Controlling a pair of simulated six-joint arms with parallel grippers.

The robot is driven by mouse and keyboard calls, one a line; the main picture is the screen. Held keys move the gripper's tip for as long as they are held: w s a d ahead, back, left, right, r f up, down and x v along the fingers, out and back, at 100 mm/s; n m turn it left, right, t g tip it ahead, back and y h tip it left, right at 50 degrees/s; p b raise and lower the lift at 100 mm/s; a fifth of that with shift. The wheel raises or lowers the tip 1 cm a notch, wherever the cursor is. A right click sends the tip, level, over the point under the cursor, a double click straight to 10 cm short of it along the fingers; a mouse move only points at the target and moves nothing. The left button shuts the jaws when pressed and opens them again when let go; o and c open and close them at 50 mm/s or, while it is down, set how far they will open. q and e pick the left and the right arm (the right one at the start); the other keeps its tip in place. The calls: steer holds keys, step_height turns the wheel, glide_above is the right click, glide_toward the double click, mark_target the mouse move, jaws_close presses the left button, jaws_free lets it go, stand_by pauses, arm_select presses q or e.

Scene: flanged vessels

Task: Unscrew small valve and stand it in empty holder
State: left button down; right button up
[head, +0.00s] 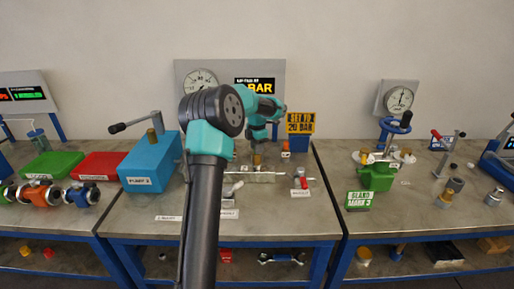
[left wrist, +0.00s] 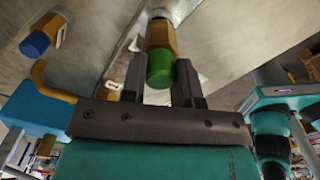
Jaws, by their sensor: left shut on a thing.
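In the left wrist view my left gripper (left wrist: 160,82) is shut on a small brass valve with a green end (left wrist: 160,66), one dark finger on each side of it. In the head view my left gripper (head: 258,148) is over the middle bench, partly behind my own arm. Brass (head: 257,160) shows just under it, above a pale metal block (head: 262,177). I cannot tell whether the valve is still threaded in. A small grey fitting with red (head: 300,180) stands right of the block; I cannot tell if it is the holder. My right gripper is not in view.
A blue box with a lever (head: 150,165) stands left of my arm. A yellow sign on a blue stand (head: 300,124) and a gauge panel (head: 215,80) are behind. A green fixture (head: 377,178) stands on the right bench. The bench front right of my arm is clear.

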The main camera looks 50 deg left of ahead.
arm_select(q)
steer(key=c, duration=0.8)
jaws_free()
steer(key=shift+r, duration=0.15)
step_height(320, 180, up, 17)
steer(key=shift+r, duration=0.1)
steer(key=shift+o, duration=0.4)
step_height(320, 180, down, 13)
steer(key=m, duration=0.2)
steer(key=shift+r+m, duration=0.1)
steer(key=shift+m, duration=0.3)
